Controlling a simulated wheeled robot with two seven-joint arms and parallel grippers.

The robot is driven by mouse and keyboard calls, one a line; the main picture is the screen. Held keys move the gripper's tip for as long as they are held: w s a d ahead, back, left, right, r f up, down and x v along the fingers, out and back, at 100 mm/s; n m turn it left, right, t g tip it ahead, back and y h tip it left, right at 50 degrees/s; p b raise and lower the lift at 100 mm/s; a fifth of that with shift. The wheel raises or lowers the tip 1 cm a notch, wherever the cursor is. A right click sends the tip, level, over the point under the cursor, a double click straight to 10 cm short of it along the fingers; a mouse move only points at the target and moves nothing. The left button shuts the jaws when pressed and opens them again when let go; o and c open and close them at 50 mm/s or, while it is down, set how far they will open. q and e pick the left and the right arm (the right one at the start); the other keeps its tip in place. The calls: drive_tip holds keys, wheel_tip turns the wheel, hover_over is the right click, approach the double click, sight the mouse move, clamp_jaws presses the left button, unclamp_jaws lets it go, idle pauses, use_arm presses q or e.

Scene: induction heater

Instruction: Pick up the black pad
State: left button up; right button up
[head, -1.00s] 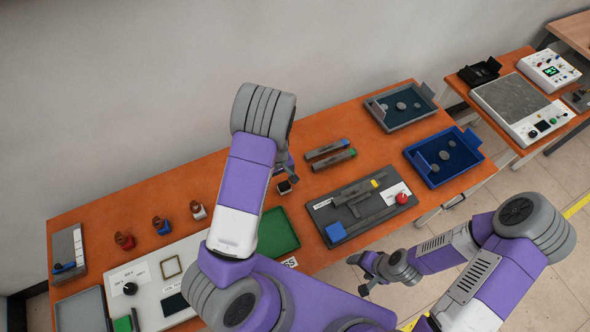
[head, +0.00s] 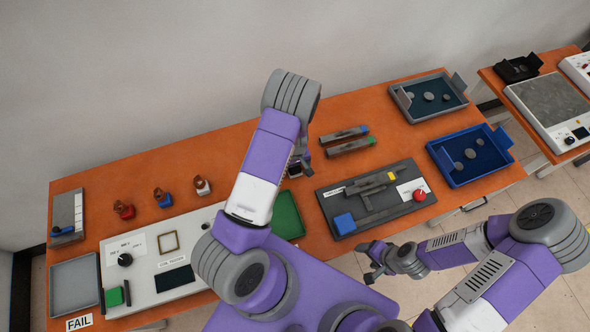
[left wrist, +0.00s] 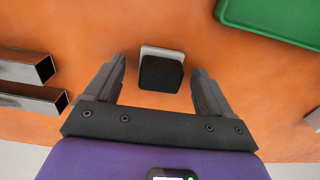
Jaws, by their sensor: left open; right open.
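The black pad (left wrist: 161,74) is a small dark square block on a light grey base, lying on the orange table. In the left wrist view it sits between and just beyond the fingers of my open left gripper (left wrist: 158,66), with gaps on both sides. In the head view the pad (head: 294,171) is small and partly hidden next to my left gripper (head: 303,161), so contact cannot be told there. My right gripper (head: 376,261) is open and empty in front of the table, away from the pad.
A green tray (head: 289,214) lies close to the pad, and two metal bars (head: 345,141) lie to its right. A grey fixture board (head: 408,209) with a red button and a white control panel (head: 145,288) flank this area. Bare table (head: 240,140) shows behind.

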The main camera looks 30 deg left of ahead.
sight(295, 168)
use_arm(q)
drive_tip(key=shift+f, duration=0.3)
drive_tip(key=c, duration=1.1)
drive_tip(key=shift+r, duration=0.1)
drive_tip(key=shift+c, duration=0.2)
wheel_tip(295, 168, up, 10)
drive_tip(key=shift+f+p, duration=0.1)
drive_tip(key=shift+p, duration=0.35)
